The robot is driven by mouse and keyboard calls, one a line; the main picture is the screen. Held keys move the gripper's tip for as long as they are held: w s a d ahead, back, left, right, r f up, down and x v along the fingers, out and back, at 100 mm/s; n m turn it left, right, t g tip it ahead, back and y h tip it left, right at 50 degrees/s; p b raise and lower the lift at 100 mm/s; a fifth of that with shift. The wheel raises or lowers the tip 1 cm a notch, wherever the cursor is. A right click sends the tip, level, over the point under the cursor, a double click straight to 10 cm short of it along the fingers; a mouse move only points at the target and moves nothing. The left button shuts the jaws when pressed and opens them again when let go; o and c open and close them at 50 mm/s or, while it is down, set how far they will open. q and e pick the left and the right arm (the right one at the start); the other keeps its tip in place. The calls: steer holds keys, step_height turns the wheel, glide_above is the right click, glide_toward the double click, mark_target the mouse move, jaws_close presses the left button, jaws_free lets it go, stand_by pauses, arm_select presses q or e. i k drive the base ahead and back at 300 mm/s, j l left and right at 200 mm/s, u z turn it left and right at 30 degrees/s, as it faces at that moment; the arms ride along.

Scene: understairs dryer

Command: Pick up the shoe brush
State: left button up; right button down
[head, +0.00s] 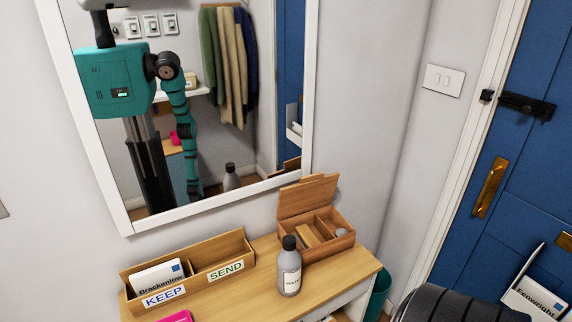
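An open wooden box (330,249) with its lid tilted up stands at the right end of the wooden console top. A light tan block-like piece (308,236) lies in its left compartment and may be the shoe brush; I cannot see bristles. A small greyish item (341,232) sits in the right part of the box. Neither of my grippers shows directly in the head view. The mirror shows my body with one arm hanging down, its gripper not clear.
A grey bottle with a black cap (289,268) stands just in front of the box on the left. A KEEP/SEND letter tray (200,284) and a pink item (178,317) are farther left on the console top (245,292).

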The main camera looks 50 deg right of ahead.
mark_target(304, 234)
steer(key=z, duration=1.65)
